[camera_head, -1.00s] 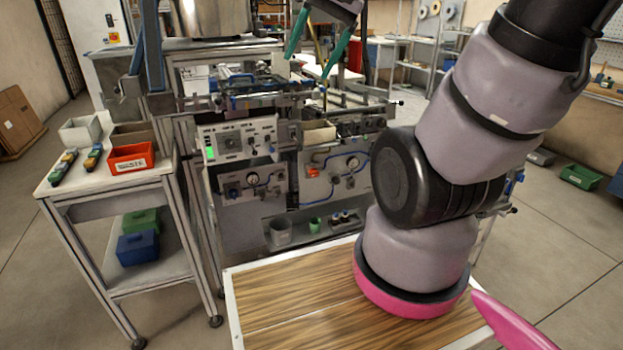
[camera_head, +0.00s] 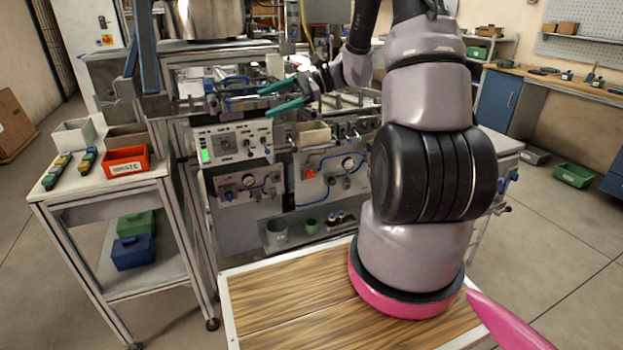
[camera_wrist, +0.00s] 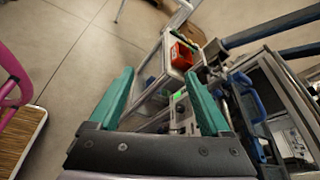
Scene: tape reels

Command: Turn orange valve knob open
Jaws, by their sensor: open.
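The orange valve knob (camera_head: 309,173) is a small orange-red shape on the lower front panel of the machine, left of a round gauge (camera_head: 347,163). My gripper (camera_head: 272,101) has green fingers spread apart with nothing between them. It is in front of the upper part of the machine, above and to the left of the knob and apart from it. In the wrist view the open green fingers (camera_wrist: 167,98) point toward the machine's side and the cart. I cannot make out the knob in the wrist view.
A cart (camera_head: 107,198) at the left carries a red bin (camera_head: 127,161) and other bins. A control box (camera_head: 232,142) with a green light sits beside the knob's panel. A wooden-topped surface (camera_head: 290,300) lies in front. Cups stand on a low shelf (camera_head: 300,235).

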